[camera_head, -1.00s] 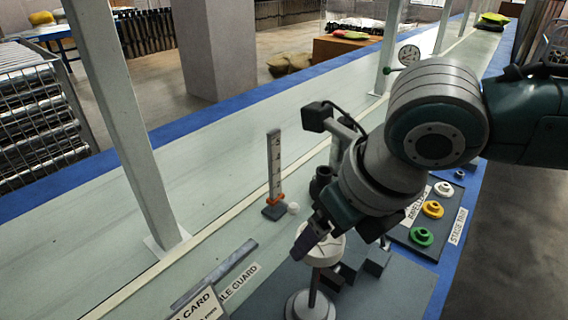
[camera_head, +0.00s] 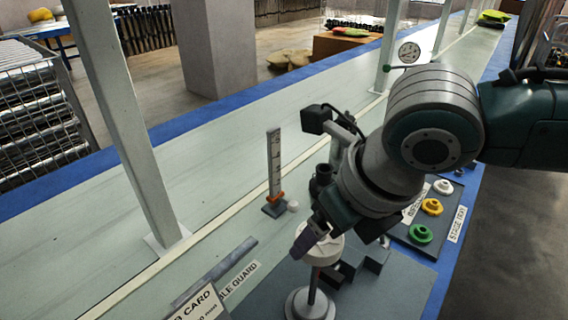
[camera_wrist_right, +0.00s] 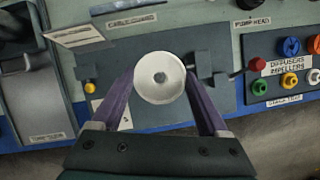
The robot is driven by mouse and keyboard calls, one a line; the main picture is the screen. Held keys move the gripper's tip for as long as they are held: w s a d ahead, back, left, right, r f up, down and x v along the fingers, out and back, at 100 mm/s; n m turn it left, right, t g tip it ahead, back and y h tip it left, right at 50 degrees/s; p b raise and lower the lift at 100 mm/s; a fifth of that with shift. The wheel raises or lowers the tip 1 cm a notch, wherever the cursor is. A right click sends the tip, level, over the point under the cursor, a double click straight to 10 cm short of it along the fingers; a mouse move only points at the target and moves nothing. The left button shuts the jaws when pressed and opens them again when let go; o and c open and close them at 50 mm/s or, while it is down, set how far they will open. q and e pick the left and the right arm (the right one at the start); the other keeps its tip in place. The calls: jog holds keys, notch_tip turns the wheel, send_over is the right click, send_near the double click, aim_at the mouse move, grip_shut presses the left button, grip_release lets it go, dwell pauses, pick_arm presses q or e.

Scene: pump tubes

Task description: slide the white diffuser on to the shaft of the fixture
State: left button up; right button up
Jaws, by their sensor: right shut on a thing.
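The white diffuser (camera_head: 322,252) is a round disc held level above the round base (camera_head: 309,304) of the fixture. The upright shaft (camera_head: 313,284) rises from that base to the underside of the disc. In the right wrist view the diffuser (camera_wrist_right: 160,92) shows a small grey centre hole; I cannot tell whether the shaft is inside it. My right gripper (camera_wrist_right: 160,85) is shut on the diffuser, with one purple finger on each side. My arm hides part of it in the head view. My left gripper is not in view.
A stage tray (camera_head: 402,235) with white, yellow and green rings stands to the right. An upright scale (camera_head: 273,165) with an orange slider stands to the left behind the fixture.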

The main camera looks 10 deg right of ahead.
jog(key=shift+p, duration=0.5)
dwell(0.8)
jog(key=shift+f+b, duration=0.35)
jog(key=shift+f, duration=0.1)
jog(key=shift+f+b, duration=0.7)
jog(key=shift+f, duration=0.25)
jog(key=o, duration=1.2)
jog(key=shift+o, duration=0.2)
jog(key=shift+r, duration=0.1)
jog(key=shift+s+r, duration=0.1)
jog(key=shift+r, duration=0.15)
jog(key=p+v, duration=0.3)
jog(key=v, duration=0.6)
